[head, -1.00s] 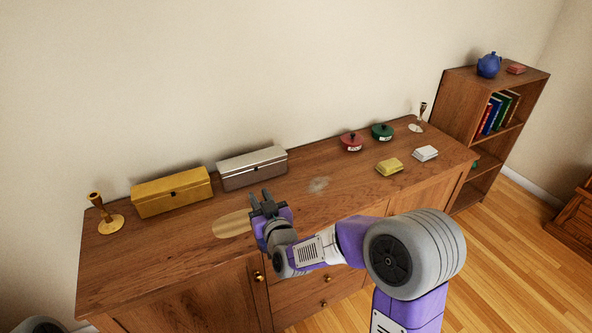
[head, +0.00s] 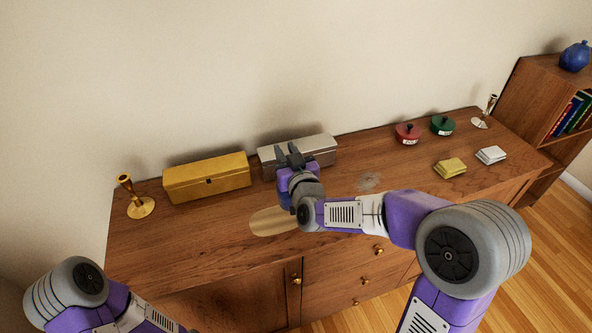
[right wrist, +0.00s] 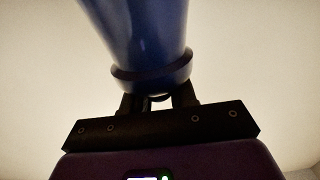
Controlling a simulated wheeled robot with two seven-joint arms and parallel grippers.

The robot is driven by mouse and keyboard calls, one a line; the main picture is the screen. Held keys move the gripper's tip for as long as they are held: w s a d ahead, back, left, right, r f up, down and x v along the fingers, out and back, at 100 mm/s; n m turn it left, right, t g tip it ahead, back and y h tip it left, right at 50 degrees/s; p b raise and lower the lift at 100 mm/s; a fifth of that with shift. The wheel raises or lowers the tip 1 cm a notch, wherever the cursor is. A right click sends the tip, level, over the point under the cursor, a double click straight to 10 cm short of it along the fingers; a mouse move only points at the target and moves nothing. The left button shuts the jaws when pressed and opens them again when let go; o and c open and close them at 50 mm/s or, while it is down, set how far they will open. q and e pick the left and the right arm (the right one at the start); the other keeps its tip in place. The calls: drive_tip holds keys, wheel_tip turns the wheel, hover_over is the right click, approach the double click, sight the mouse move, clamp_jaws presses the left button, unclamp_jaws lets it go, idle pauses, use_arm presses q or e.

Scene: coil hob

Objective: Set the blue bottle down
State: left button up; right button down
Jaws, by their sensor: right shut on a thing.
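My right gripper (head: 289,157) is over the wooden sideboard, in front of the silver box. It is shut on the blue bottle (right wrist: 140,35), which fills the upper middle of the right wrist view. A dark ring on the bottle sits just by the fingers in that view. In the head view the bottle is mostly or wholly hidden by my gripper and wrist, so I cannot tell its height over the top. My left gripper is out of view; only part of my left arm shows at lower left.
The sideboard top (head: 215,235) bears a pale oval patch (head: 270,224), a gold box (head: 207,180), a silver box (head: 322,150), a brass candlestick (head: 136,200), red (head: 407,135) and green (head: 442,126) lidded pots, and yellow (head: 450,168) and white (head: 491,155) stacks. Its front left is clear.

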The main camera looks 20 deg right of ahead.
wheel_tip(320, 180, down, 5)
drive_tip(key=shift+w+b, duration=0.1)
drive_tip(key=shift+b, duration=0.7)
drive_tip(key=shift+f, duration=0.1)
drive_tip(key=c, duration=0.9)
unclamp_jaws()
